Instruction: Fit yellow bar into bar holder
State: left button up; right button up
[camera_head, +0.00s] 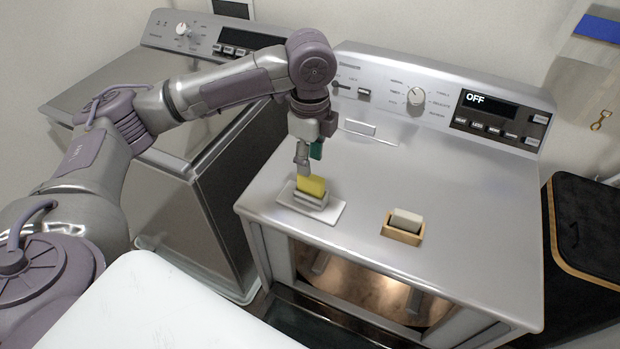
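A yellow bar (311,185) stands on edge at the pale grey bar holder (310,203) on the front left of the right-hand machine's top. Its lower part is hidden by the holder, so it appears to be in the slot; I cannot tell how deep. My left gripper (303,165) points down from above, with a fingertip beside the bar's upper left edge. I cannot tell whether it touches the bar or how far apart its fingers are. My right gripper is out of view.
A small wooden holder (402,233) with an off-white bar (407,218) stands to the right. The washer top (450,215) is otherwise mostly clear, with a control panel (440,95) behind. A second machine (110,85) stands left. A black bin (590,225) stands right.

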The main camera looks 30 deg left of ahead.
pick_arm(q)
jog(key=shift+r, duration=2)
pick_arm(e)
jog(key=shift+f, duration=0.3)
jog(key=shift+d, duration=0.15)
